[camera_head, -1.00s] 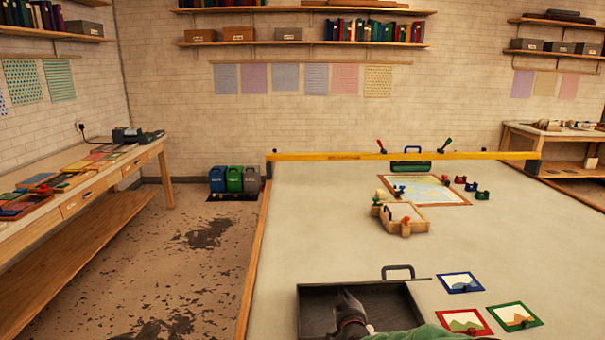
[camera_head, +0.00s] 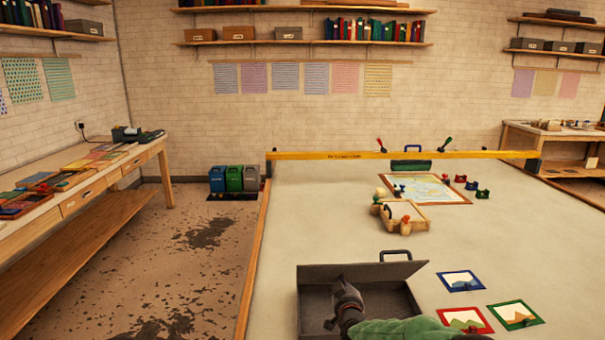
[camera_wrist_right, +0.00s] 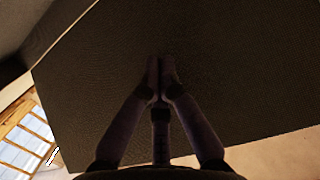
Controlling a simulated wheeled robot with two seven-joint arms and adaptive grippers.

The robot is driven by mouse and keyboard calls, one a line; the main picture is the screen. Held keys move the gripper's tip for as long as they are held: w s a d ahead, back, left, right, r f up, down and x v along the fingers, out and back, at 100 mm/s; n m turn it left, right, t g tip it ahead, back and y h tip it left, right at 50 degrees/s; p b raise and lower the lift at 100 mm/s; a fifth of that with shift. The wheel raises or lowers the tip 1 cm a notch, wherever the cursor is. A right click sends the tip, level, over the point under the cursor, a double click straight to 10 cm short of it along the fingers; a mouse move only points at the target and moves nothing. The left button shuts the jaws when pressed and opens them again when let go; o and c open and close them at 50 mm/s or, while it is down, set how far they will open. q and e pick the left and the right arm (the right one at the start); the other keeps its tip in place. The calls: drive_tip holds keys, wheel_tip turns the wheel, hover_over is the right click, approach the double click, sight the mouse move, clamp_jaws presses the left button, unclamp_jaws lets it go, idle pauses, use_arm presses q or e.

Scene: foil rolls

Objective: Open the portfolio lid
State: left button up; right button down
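The portfolio is a dark shallow case (camera_head: 312,312) at the table's near edge in the head view. Its lid (camera_head: 385,271) is raised at the far side, with its handle (camera_head: 396,254) showing above the edge. My right gripper (camera_head: 339,283) is over the case, in front of the lid's inner face. In the right wrist view, the lid's dark textured panel (camera_wrist_right: 220,80) fills most of the picture. The fingertips of the right gripper (camera_wrist_right: 160,62) are together against or very near it; I cannot tell if they touch. Nothing shows between them. My left gripper is not seen.
Small framed pictures in blue (camera_head: 461,281), red (camera_head: 465,319) and green (camera_head: 515,314) lie right of the case. A wooden block fixture (camera_head: 402,216) and a framed map (camera_head: 428,189) are farther back. A yellow bar (camera_head: 400,155) spans the far end. The middle right is clear.

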drive_tip(key=shift+w, duration=1.45)
drive_tip(key=shift+w+a+b, duration=0.1)
drive_tip(key=shift+w+b, duration=0.2)
drive_tip(key=shift+w, duration=2.2)
drive_tip(key=s+r+p, duration=0.1)
drive_tip(key=s+r, duration=0.2)
drive_tip(key=s, duration=1.3)
drive_tip(key=shift+d, duration=0.25)
